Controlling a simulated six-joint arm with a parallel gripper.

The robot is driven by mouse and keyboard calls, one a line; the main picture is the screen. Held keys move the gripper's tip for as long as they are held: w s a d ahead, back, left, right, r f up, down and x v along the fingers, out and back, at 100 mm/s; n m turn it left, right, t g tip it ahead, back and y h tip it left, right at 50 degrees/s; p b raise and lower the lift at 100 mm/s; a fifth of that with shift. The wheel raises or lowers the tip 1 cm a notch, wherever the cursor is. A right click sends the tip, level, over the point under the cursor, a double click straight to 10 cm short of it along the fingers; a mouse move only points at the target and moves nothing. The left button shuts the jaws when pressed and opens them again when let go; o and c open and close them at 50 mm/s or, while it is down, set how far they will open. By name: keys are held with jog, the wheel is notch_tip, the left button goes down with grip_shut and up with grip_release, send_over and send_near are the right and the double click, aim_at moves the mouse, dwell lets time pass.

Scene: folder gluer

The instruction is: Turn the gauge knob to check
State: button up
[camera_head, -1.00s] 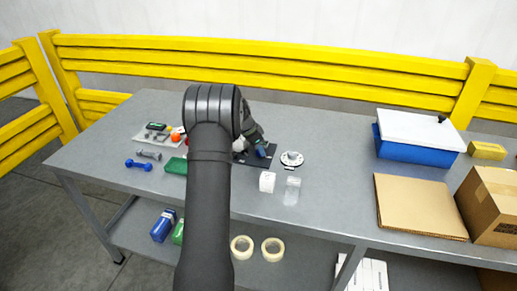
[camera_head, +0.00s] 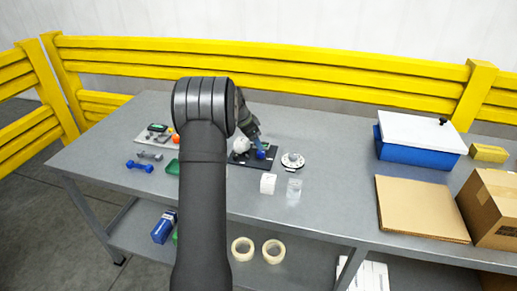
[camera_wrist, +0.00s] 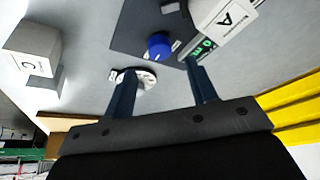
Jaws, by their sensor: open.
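The blue round knob (camera_head: 261,154) sits on a dark base plate (camera_head: 238,160) in the head view, beside a white rounded part (camera_head: 241,145). In the wrist view the blue knob (camera_wrist: 158,46) stands on the dark plate (camera_wrist: 140,25), near a green lit display (camera_wrist: 203,48). My gripper (camera_wrist: 160,68) is open and empty, and its two dark fingers point toward the knob. The knob lies beyond the fingertips, between their lines, and looks apart from them. In the head view my gripper (camera_head: 254,137) is just above the knob, partly hidden by my arm.
A white round dial (camera_head: 292,161) stands right of the plate; white (camera_head: 268,184) and clear (camera_head: 294,188) blocks are in front. A white box marked C (camera_wrist: 33,45) shows in the wrist view. A blue bin (camera_head: 415,153) and cardboard (camera_head: 421,207) stand right.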

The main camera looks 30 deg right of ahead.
aim_at(261, 154)
jog(key=v, duration=1.1)
jog(key=shift+a+r, duration=0.2)
jog(key=shift+r, duration=0.1)
jog(key=x, duration=1.7)
jog(key=shift+d+f, duration=0.2)
jog(key=shift+r, duration=0.1)
